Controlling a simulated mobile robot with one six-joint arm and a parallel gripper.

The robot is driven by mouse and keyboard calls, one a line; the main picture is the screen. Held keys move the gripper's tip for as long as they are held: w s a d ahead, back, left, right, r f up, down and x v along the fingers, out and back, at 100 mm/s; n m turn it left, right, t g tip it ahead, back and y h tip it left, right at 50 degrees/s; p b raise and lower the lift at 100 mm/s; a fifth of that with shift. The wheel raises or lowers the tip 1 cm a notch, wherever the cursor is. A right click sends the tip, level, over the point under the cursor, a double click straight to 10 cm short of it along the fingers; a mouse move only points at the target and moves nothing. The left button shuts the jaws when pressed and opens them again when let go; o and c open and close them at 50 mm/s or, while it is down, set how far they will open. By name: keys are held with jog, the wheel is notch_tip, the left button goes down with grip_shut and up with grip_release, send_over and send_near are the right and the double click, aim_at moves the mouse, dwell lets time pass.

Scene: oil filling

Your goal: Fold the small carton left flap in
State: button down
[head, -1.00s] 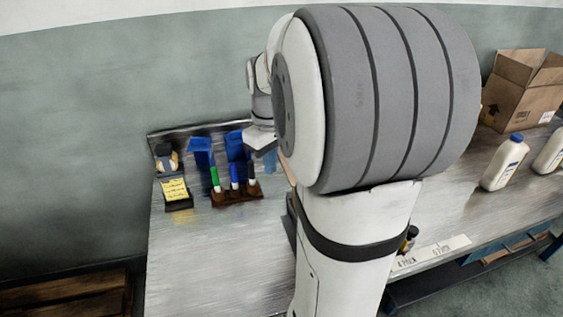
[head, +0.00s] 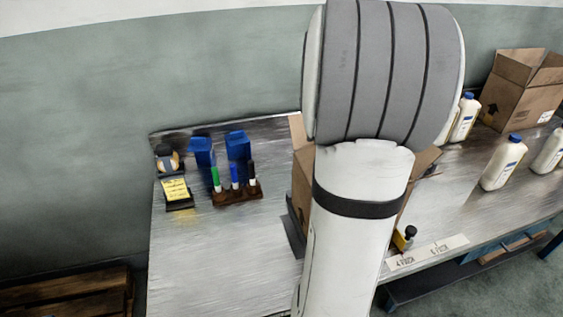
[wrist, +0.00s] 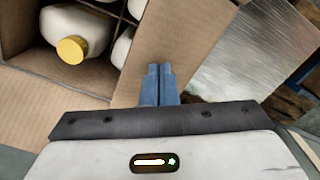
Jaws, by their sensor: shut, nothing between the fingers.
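The small carton (head: 301,190) stands on the bench, mostly hidden behind my arm in the head view. One raised flap (head: 297,128) shows at its left and another flap (head: 427,160) at its right. In the wrist view the carton is open, with white bottles inside, one with a yellow cap (wrist: 71,49). My gripper (wrist: 159,70) is shut and empty, its blue fingertips over or against a broad flap (wrist: 190,40); I cannot tell whether they touch. A second flap (wrist: 45,105) spreads out at lower left. My gripper is hidden in the head view.
Blue bins (head: 238,146), a pen rack (head: 237,196) and a yellow note stand (head: 176,192) are at the bench's left. A large carton (head: 520,90) and several white bottles (head: 504,163) are at right. The bench's left front (head: 215,260) is clear.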

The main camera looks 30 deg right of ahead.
jog(key=shift+s+d, duration=0.3)
jog(key=shift+d, duration=0.6)
jog(key=shift+f, duration=0.1)
jog(key=shift+f+b, duration=0.9)
jog(key=shift+f, duration=0.35)
notch_tip(320, 180, up, 11)
jog(key=p, duration=0.8)
